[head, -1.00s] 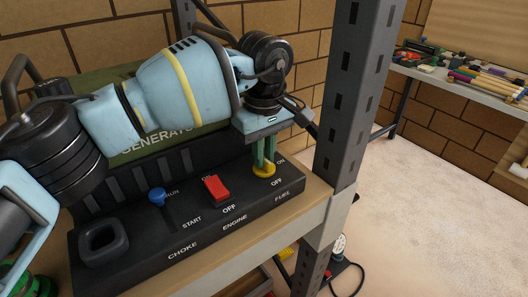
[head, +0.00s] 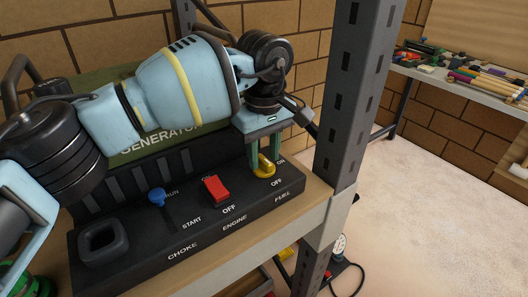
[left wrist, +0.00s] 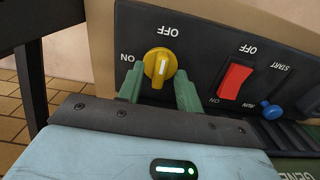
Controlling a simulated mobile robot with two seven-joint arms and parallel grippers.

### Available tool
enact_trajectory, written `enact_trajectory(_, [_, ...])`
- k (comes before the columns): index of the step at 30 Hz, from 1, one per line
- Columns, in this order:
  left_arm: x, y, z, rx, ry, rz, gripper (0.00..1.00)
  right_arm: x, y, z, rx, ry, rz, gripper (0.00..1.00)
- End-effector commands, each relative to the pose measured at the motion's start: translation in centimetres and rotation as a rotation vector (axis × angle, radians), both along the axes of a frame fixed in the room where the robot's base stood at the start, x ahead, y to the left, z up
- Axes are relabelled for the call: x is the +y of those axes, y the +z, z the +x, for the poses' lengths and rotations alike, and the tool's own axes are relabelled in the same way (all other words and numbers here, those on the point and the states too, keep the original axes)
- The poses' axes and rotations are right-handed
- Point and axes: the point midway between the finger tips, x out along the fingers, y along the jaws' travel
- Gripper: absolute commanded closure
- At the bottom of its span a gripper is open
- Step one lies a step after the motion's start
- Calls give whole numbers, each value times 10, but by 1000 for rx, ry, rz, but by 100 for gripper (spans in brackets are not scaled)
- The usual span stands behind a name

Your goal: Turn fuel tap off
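The yellow fuel tap (head: 263,168) is a round knob with a raised ridge at the right end of the black generator panel (head: 150,238). In the left wrist view the tap (left wrist: 160,68) has its white mark in line with the OFF label, and ON is to the left. My left gripper (head: 264,158) is over the tap from behind, its green fingers spread with a gap on both sides of the knob. In the left wrist view the fingertips (left wrist: 160,86) flank the knob's near side. It is open and holds nothing. My right gripper is out of view.
A red engine switch (head: 216,189) and a blue choke knob (head: 157,196) sit left of the tap. A grey shelf post (head: 355,95) stands close to its right. A side bench (head: 450,85) carries tools. The floor on the right is mostly clear.

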Motion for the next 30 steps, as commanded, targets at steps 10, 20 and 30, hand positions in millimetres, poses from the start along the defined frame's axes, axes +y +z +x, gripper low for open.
enact_trajectory(10, [-1, 49, 0, -2, -1, -1, 65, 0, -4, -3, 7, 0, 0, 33])
enact_trajectory(20, [0, 76, 0, 0, -1, 0, 65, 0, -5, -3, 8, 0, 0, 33])
enact_trajectory(30, [0, 76, 0, 0, -1, 0, 65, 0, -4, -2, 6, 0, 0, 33])
